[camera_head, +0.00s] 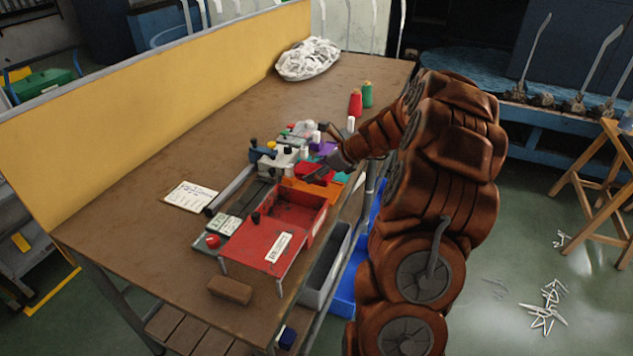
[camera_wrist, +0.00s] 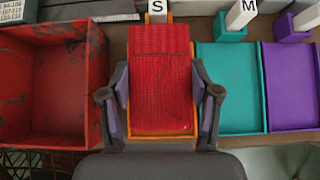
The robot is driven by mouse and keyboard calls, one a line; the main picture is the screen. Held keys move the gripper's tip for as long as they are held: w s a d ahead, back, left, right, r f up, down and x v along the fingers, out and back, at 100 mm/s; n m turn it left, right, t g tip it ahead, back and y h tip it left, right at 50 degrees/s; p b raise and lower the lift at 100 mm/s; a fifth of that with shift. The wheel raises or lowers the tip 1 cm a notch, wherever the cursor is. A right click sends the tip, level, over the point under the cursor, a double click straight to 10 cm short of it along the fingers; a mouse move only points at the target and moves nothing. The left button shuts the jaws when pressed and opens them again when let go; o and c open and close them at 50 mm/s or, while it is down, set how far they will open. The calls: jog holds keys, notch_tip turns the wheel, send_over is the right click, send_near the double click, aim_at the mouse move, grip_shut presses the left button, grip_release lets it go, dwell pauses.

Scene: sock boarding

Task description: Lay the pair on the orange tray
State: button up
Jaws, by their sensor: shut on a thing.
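The red pair (camera_wrist: 160,60), a flat ribbed rectangle of cloth, lies between the two fingers of my gripper (camera_wrist: 160,88) in the wrist view. The gripper is shut on its sides. The orange tray (camera_wrist: 157,19), with a white S marker behind it, is directly under the pair; its rim shows around the cloth. I cannot tell whether the pair touches the tray floor. In the head view, my gripper (camera_head: 334,160) reaches over the red pair (camera_head: 309,169) and the orange tray (camera_head: 326,193), partly hiding them.
A red open bin (camera_wrist: 60,85) stands left of the orange tray. A teal tray (camera_wrist: 228,85) marked M and a purple tray (camera_wrist: 290,85) stand to its right. A red-topped stand (camera_head: 265,250) is nearer.

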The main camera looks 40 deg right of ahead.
aim_at(317, 189)
jog(key=shift+f, duration=1.85)
jog(key=shift+f, duration=0.15)
jog(key=o, duration=1.2)
jog(key=shift+c, duration=0.2)
